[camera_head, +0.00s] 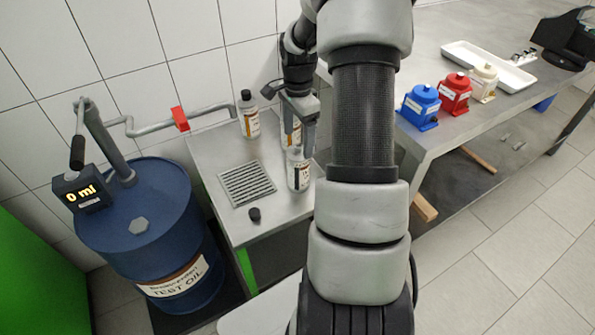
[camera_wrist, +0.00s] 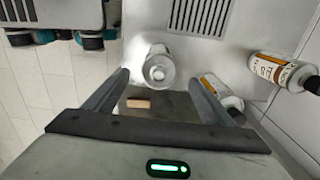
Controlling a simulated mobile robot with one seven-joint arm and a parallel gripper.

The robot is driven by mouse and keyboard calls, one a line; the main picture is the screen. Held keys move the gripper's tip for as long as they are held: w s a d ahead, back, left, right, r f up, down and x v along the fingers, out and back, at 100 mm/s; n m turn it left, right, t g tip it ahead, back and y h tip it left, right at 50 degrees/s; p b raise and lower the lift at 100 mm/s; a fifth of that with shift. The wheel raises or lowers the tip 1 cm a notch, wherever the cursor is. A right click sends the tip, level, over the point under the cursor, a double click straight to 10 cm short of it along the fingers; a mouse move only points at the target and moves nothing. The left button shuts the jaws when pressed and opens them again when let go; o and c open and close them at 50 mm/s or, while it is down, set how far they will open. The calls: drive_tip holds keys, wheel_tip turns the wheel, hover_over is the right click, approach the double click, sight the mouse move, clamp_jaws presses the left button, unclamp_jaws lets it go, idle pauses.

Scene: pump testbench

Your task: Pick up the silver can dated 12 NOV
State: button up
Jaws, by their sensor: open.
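Three silver containers with labels stand on the steel bench; I cannot read a date on any. One without a visible cap (camera_head: 299,175) stands nearest, below my gripper (camera_head: 299,128) in the head view. In the wrist view, the round top of a silver can (camera_wrist: 158,68) shows between the tips of my open gripper (camera_wrist: 160,78), seen from above. A black-capped one (camera_head: 249,118) stands at the back left, with an orange and white label. A third (camera_head: 291,130) is partly hidden behind my gripper. Two orange-labelled ones show at the right in the wrist view (camera_wrist: 278,70), (camera_wrist: 222,92).
A black cap (camera_head: 254,215) lies by the drain grate (camera_head: 247,184). A blue oil drum (camera_head: 150,225) with a "0 ml" display stands left. Blue (camera_head: 419,108), red (camera_head: 455,94) and cream (camera_head: 484,84) pumps and a white tray (camera_head: 488,66) sit on the right table.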

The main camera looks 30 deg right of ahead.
sight(298, 160)
wheel_tip(298, 160, down, 9)
drive_tip(key=shift+s+f+b, duration=0.1)
drive_tip(key=shift+b, duration=1)
drive_tip(key=shift+c, duration=0.3)
